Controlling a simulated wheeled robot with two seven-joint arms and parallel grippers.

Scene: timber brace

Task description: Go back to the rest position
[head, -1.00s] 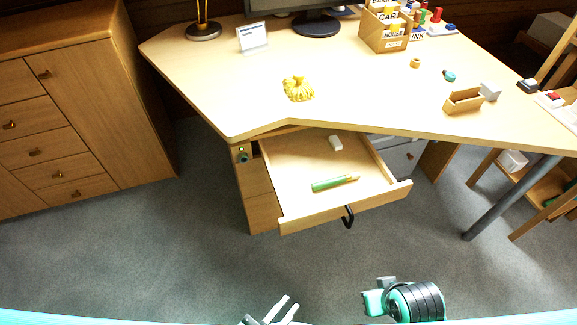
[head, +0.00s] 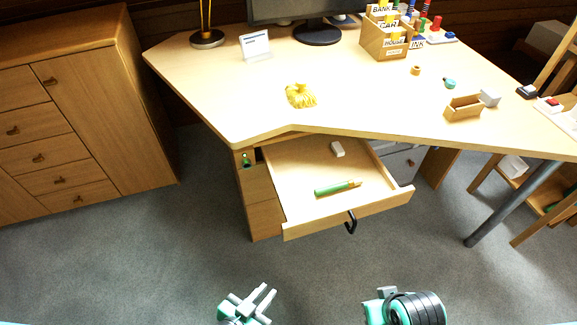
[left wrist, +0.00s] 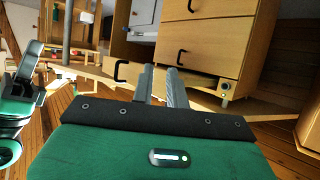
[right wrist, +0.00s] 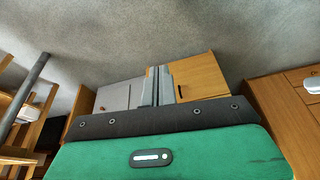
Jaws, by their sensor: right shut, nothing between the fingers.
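My left gripper (head: 268,290) is at the bottom of the head view, over the grey floor in front of the desk. Its two fingers stand a little apart with nothing between them. The left wrist view also shows the left fingers (left wrist: 164,70) with a narrow gap, and the drawer front behind. My right arm shows at the bottom right of the head view, its fingers mostly hidden. In the right wrist view my right gripper (right wrist: 158,72) is shut and empty. Both grippers are clear of the desk.
A wooden cabinet (head: 130,100) stands at the left. The floor (head: 130,260) before the drawer is clear.

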